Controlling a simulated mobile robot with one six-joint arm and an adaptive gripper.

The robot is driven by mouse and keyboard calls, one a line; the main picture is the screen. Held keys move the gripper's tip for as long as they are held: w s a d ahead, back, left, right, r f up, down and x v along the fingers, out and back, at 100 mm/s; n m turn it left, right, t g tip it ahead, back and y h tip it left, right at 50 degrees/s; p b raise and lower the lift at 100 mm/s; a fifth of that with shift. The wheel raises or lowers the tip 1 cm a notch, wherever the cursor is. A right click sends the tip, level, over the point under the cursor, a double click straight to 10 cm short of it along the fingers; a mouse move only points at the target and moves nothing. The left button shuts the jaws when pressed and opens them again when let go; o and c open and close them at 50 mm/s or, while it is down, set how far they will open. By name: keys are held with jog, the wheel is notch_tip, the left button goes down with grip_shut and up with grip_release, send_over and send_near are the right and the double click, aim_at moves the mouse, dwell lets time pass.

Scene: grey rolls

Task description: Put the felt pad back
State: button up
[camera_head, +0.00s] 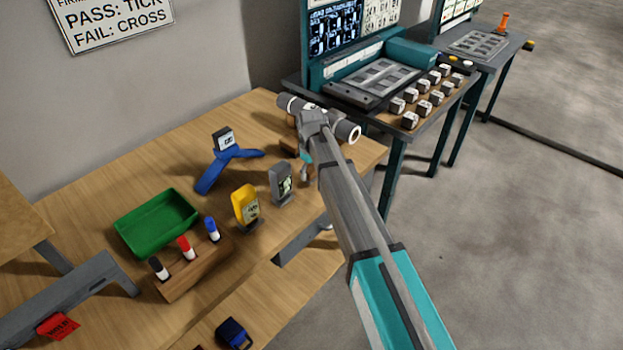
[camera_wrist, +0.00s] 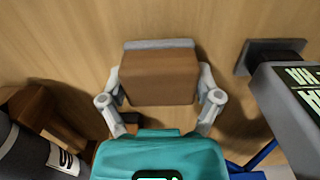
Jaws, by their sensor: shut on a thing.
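The felt pad, a brown block with a grey layer along its far edge (camera_wrist: 158,78), sits between my two fingers in the wrist view. My gripper (camera_wrist: 159,92) is shut on it, with one finger against each side. In the head view my gripper (camera_head: 304,172) is low over the right end of the wooden bench, beside the grey handheld device (camera_head: 282,184). The pad cannot be made out clearly there, and my arm covers part of that area. I cannot tell whether the pad touches the bench.
The device's dark base (camera_wrist: 270,55) stands close on the right in the wrist view. A dark cylinder (camera_wrist: 30,150) and a brown block (camera_wrist: 45,112) are close on the left. A yellow device (camera_head: 245,205), marker rack (camera_head: 195,268), green tray (camera_head: 155,222) and blue stand (camera_head: 222,168) occupy the bench.

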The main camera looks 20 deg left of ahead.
aim_at(312, 168)
jog(key=shift+f+b, duration=0.45)
jog(key=shift+f, duration=0.3)
jog(key=shift+f, duration=0.1)
jog(key=o, duration=0.7)
jog(key=shift+o, duration=0.2)
jog(key=shift+r, duration=0.2)
notch_tip(312, 168, up, 12)
jog(key=p, duration=1.2)
jog(key=shift+d+f, duration=0.1)
